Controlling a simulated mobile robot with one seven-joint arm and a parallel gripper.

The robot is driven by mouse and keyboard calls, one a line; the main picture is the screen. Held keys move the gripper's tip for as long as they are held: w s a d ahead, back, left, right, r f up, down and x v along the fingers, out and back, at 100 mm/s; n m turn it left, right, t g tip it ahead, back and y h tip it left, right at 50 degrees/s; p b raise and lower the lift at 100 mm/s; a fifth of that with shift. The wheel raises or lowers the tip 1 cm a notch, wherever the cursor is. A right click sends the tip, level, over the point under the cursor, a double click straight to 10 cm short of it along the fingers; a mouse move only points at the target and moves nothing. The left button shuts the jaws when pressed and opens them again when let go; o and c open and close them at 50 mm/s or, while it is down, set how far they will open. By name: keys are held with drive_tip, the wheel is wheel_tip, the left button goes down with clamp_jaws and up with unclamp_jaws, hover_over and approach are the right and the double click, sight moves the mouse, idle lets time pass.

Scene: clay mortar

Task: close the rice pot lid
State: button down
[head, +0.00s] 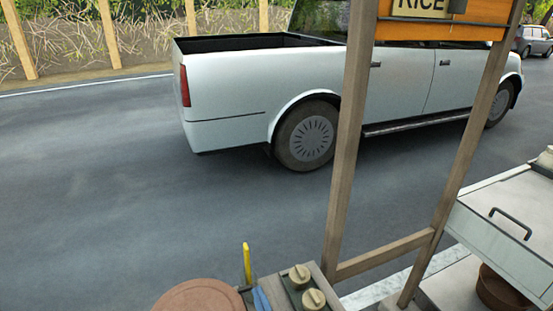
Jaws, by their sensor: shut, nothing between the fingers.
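A round, flat brown top (197,297) is at the bottom edge, left of centre. It may be the rice pot or its lid, but most of it is cut off by the frame. I cannot tell whether a lid is open or shut. A brown round vessel (500,290) is partly visible at the lower right, below a white box. My gripper is not in view.
Two beige knobbed lids (300,275) sit in a dark tray beside a blue item (261,299) and a yellow upright handle (247,262). A wooden sign frame (345,160) rises behind. A white handled box (510,225) is right. A pickup truck (240,90) stands on the road.

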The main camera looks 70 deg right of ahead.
wheel_tip(320, 180, up, 3)
drive_tip(key=shift+w+f+p, duration=0.1)
drive_tip(key=shift+p, duration=0.5)
drive_tip(key=shift+s+a+f+b, duration=0.4)
drive_tip(key=shift+s+a+b, duration=0.15)
drive_tip(key=shift+s+b, duration=0.25)
drive_tip(key=b+v, duration=0.1)
drive_tip(key=v, duration=0.7)
drive_tip(key=shift+r+b, duration=0.25)
drive_tip(key=shift+b, duration=0.15)
drive_tip(key=shift+a, duration=0.15)
